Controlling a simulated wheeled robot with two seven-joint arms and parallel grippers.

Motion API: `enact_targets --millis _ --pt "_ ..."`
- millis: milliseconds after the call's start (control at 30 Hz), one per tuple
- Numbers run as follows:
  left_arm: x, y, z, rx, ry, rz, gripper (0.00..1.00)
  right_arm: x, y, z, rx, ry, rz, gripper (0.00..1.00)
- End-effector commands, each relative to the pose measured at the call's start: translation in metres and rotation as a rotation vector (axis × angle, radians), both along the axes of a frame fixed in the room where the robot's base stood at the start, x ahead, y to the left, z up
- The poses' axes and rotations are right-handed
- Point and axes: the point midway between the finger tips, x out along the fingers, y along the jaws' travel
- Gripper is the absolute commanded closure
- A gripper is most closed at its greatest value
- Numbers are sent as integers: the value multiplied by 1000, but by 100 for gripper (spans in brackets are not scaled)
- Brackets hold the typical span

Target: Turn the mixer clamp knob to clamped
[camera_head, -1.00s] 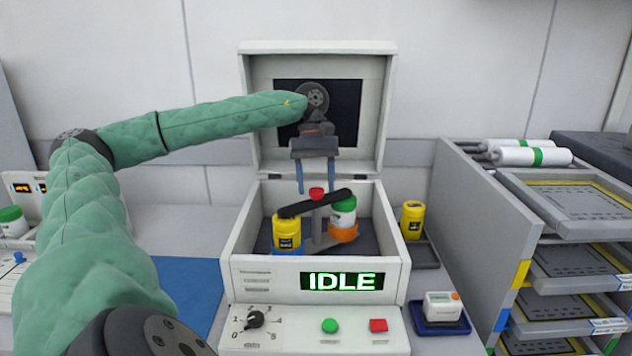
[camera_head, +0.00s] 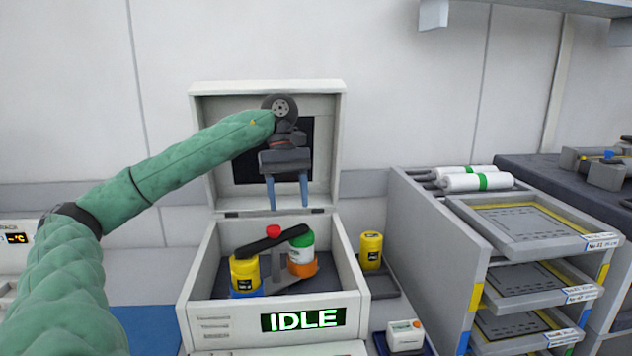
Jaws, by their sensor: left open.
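The mixer (camera_head: 206,290) stands with its lid (camera_head: 330,97) raised and its display (camera_head: 303,319) reading IDLE. Inside, a black clamp bar (camera_head: 262,244) with a red knob (camera_head: 273,231) on top lies across the rotor. A yellow jar (camera_head: 244,272) in a blue holder sits at the left end, and a white jar with a green lid (camera_head: 301,243) in an orange holder at the right. My left gripper (camera_head: 287,204) is open and empty, pointing down above and slightly right of the knob, apart from it. My right gripper is not in view.
A yellow jar (camera_head: 371,250) stands on a dark tray right of the mixer. A small white device (camera_head: 405,335) sits in a blue tray at the front. A grey rack (camera_head: 425,235) of trays with white rolls (camera_head: 478,182) stands to the right. A blue mat (camera_head: 150,325) lies left.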

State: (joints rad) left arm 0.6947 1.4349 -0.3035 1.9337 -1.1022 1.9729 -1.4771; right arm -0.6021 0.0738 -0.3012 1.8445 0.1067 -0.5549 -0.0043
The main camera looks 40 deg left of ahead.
Motion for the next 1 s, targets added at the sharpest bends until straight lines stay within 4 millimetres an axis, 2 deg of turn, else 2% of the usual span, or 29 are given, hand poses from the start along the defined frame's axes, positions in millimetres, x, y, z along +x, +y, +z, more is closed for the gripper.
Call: enact_targets --millis 200,600,800,1000 --pt "8 -25 18 -4 -4 -3 44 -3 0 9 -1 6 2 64" --pt "17 -55 37 -1 -2 -1 44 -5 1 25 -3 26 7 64" --pt "20 -64 41 -1 -1 -1 44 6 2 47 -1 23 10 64" --pt "21 -67 42 0 0 0 44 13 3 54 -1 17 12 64"
